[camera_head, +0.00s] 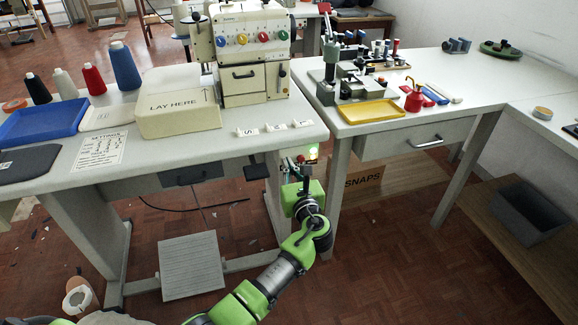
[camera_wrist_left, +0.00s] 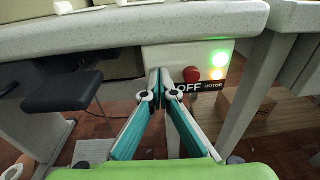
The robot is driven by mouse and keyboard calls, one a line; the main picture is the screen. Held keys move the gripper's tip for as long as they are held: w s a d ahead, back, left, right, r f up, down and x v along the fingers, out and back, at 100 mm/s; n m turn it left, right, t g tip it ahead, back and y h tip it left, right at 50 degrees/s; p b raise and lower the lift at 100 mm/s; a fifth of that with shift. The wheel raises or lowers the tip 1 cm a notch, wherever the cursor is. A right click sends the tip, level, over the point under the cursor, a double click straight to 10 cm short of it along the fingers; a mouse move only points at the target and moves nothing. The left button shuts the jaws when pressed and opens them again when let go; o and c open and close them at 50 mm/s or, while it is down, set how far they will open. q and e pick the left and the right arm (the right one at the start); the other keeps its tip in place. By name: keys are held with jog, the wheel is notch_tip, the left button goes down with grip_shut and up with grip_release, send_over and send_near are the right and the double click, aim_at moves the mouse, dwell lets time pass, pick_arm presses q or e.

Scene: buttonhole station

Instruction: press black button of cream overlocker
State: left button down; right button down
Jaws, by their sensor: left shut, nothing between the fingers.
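The cream overlocker (camera_head: 252,55), with several coloured dials, stands on the left table. A pale switch box (camera_wrist_left: 155,58) hangs under that table's front edge. It carries a red button (camera_wrist_left: 191,74), a lit green lamp (camera_wrist_left: 220,58), a second bright lamp below it and an "OFF MOTOR" label (camera_wrist_left: 199,88). I see no black button clearly; my fingertips cover part of the box. My left gripper (camera_wrist_left: 162,76) is shut and empty, its tips in front of the box, left of the red button. Whether they touch is unclear. In the head view the left gripper (camera_head: 298,163) is below the table edge.
The left table (camera_head: 190,150) has thread cones, a blue tray (camera_head: 42,124) and a "LAY HERE" block (camera_head: 178,115). The right table (camera_head: 470,90) holds a press and a yellow tray (camera_head: 371,111). A foot pedal (camera_head: 191,266) and table legs stand below.

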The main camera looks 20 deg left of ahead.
pick_arm(q)
jog(key=shift+w+a+r, duration=0.1)
jog(key=shift+a+r, duration=0.15)
jog(key=shift+r, duration=0.1)
jog(key=v, duration=0.8)
jog(key=shift+d+f, duration=0.2)
jog(key=shift+f, duration=0.1)
